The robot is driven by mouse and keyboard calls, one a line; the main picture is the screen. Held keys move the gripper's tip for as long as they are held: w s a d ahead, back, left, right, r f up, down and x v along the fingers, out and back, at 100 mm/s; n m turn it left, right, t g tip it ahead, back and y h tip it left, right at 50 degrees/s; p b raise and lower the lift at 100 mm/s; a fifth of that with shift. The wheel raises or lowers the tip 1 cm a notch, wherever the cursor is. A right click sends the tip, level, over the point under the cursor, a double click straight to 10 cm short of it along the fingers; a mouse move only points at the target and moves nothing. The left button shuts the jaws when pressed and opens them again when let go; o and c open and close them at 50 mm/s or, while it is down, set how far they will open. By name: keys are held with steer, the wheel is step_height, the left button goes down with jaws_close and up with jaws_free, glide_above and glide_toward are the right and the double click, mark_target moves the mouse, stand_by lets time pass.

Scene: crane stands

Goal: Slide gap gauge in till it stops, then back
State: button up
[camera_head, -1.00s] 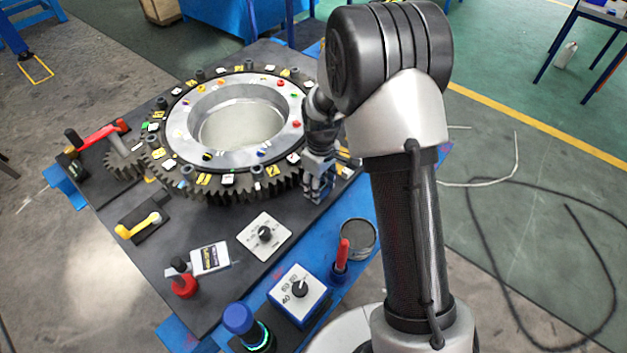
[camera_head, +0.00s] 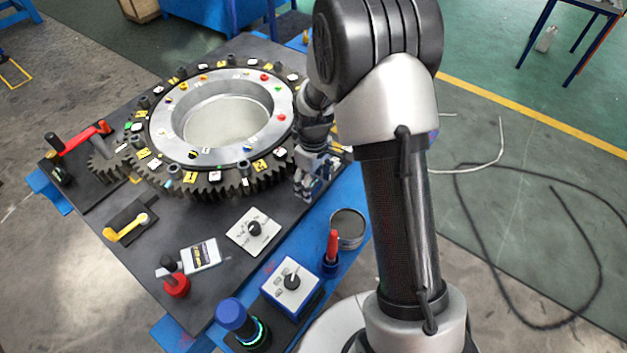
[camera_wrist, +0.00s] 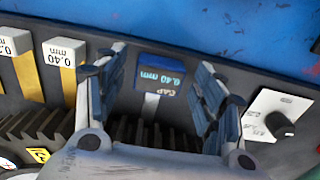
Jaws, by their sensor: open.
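In the wrist view a blue block lettered "GAP" and "0.40 mm", apparently the gap gauge (camera_wrist: 162,70), lies between my spread fingers. A narrow pale strip runs from it towards dark gear teeth (camera_wrist: 140,130). My gripper (camera_wrist: 162,88) is open, one finger to each side of the block; I cannot tell whether either touches it. In the head view my gripper (camera_head: 305,192) is low at the right front edge of the large toothed gear (camera_head: 225,188). The gauge cannot be made out there.
Brass strips (camera_wrist: 31,78) with white labels, one reading 0.40 mm, stand left in the wrist view.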

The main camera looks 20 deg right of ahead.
step_height(320, 180, up, 12)
stand_by(0.5)
stand_by(0.3)
steer(key=s+a+r+m+t, duration=0.2)
steer(key=s+r+m, duration=0.2)
steer(key=s+r, duration=0.85)
steer(key=s+r+m+t, duration=0.2)
steer(key=s+m, duration=0.1)
steer(key=s, duration=0.9)
steer(key=shift+s+a+t, duration=0.15)
steer(key=shift+s+t, duration=0.15)
steer(key=shift+s, duration=0.05)
